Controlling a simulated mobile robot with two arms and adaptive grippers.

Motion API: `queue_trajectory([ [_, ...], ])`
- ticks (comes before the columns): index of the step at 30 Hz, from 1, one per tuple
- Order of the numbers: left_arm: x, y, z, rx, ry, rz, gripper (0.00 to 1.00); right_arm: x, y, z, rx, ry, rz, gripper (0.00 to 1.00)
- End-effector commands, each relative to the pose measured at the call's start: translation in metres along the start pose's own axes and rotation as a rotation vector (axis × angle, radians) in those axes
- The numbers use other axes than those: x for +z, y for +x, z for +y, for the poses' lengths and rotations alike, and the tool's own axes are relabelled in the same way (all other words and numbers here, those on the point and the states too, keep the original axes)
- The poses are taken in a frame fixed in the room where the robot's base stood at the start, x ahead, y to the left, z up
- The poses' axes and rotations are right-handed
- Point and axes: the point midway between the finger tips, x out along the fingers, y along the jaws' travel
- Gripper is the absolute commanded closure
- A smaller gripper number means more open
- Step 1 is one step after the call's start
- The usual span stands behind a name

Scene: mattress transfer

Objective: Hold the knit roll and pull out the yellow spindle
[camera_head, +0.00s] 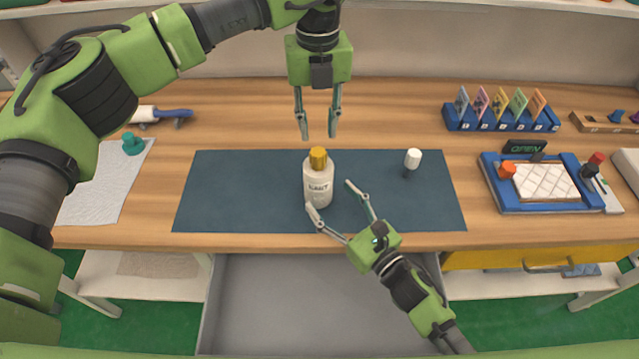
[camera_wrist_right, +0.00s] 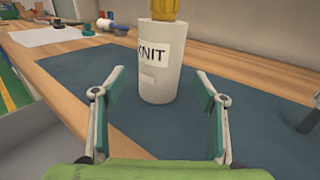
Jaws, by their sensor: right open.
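The white knit roll (camera_head: 317,187) stands upright on the dark blue mat (camera_head: 240,190), with a label on its front. The label reads "KNIT" in the right wrist view, where the roll (camera_wrist_right: 160,85) stands ahead of the fingers. The yellow spindle (camera_head: 318,158) sticks out of its top; it also shows in the right wrist view (camera_wrist_right: 165,10). My left gripper (camera_head: 318,136) is open and empty, pointing down above and behind the spindle. My right gripper (camera_head: 329,195) is open, its fingers spread toward the roll from the front right; in the wrist view the roll shows between the fingers, beyond their tips.
A white-topped peg (camera_head: 413,159) stands on the mat's right part. A blue tray (camera_head: 500,200) with a quilted white pad is at right, below a blue card rack (camera_head: 500,121). A white sheet (camera_head: 100,190) lies at left. An open drawer (camera_head: 300,310) is below the front edge.

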Motion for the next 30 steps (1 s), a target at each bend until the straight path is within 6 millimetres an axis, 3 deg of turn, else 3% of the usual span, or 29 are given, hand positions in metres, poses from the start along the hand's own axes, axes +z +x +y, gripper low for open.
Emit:
queue_trajectory([
  [3,0.0,0.0,0.0,0.0,0.0,0.0,0.72,0.001,0.025,0.0,0.0,-0.001,-0.003,0.34],
  [10,0.0,0.0,0.0,0.0,0.0,0.0,0.72,0.001,0.055,0.0,0.0,0.0,-0.001,0.34],
  [23,0.0,0.0,0.0,0.0,0.0,0.0,0.72,0.0,0.064,0.0,0.001,0.0,0.0,0.34],
  [29,0.0,0.0,0.0,0.0,0.0,0.0,0.72,0.0,0.064,0.0,0.0,0.0,0.0,0.84],
  [30,0.0,0.0,0.0,0.0,0.0,0.0,0.72,0.0,0.064,0.0,0.0,0.0,0.0,0.86],
])
